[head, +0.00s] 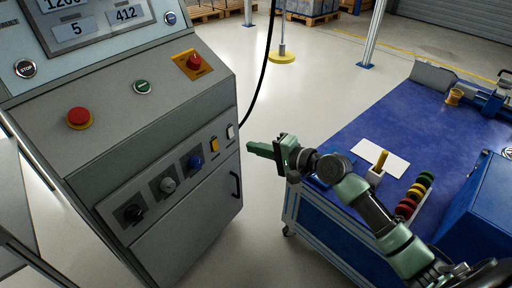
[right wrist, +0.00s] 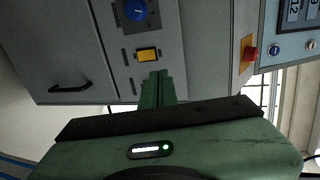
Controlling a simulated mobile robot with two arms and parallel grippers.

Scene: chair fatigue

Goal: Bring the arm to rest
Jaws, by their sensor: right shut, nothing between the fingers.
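My right arm reaches in from the lower right in the head view. Its green gripper (head: 252,149) points left at the grey control cabinet (head: 165,100), just right of its front panel. The fingers are together with nothing between them. In the right wrist view the shut fingers (right wrist: 158,76) appear in front of the panel, just below a yellow switch (right wrist: 148,54); I cannot tell whether they touch it. The yellow switch also shows in the head view (head: 214,144), beside a white switch (head: 230,131). My left gripper is not in view.
A blue-topped workbench (head: 345,128) stands under my right arm, with a white sheet (head: 380,157) and coloured rings (head: 416,194) on it. The cabinet has a red button (head: 79,117), a blue knob (head: 196,161) and a black handle (head: 236,184). Open floor (head: 310,75) lies behind.

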